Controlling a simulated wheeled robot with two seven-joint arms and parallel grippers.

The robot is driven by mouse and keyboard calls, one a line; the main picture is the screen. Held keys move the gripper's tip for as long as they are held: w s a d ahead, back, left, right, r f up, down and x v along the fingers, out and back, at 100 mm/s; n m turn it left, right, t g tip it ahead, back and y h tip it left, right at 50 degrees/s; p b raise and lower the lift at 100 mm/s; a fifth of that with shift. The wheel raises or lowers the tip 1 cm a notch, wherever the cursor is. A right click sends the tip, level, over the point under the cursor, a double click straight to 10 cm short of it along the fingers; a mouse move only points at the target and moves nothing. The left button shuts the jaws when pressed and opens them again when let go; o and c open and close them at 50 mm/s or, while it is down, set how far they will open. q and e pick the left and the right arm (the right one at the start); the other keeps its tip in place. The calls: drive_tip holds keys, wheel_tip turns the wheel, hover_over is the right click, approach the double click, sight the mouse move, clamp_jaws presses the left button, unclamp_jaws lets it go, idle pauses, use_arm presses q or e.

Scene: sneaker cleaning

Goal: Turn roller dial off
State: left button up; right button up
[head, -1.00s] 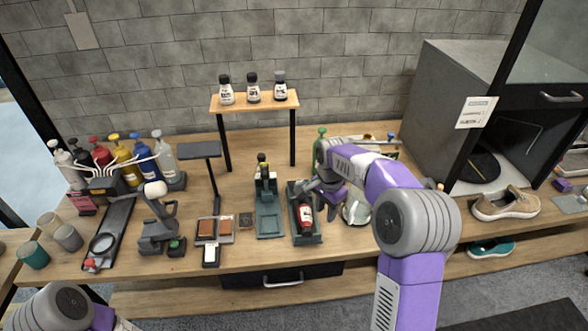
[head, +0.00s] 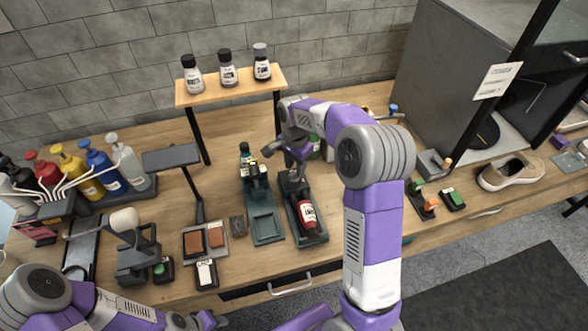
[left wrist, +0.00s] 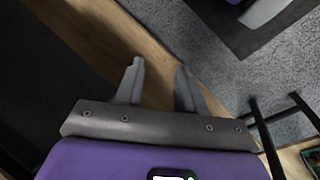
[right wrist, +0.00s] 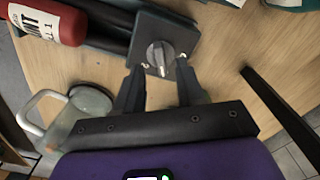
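The roller dial (right wrist: 160,54) is a small grey knob on a dark metal block at the end of the roller unit, seen in the right wrist view. The unit's dark green base (head: 313,236) holds a red bottle (head: 307,213) with a white label. The bottle also shows in the right wrist view (right wrist: 62,22). My right gripper (right wrist: 159,74) is open, its fingertips just short of the dial, one towards each side. I cannot tell whether they touch it. In the head view the dial is hidden by my right gripper. My left gripper (left wrist: 159,67) is open and empty near the table edge.
A similar green stand (head: 265,224) is beside the roller unit. A small shelf (head: 232,85) with three bottles stands behind. Pump bottles (head: 92,172) are at the left. A beige sneaker (head: 512,172) is at the right.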

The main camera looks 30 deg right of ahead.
drive_tip(key=shift+f, duration=1.05)
drive_tip(key=shift+w, duration=0.1)
drive_tip(key=shift+c, duration=0.3)
clamp_jaws()
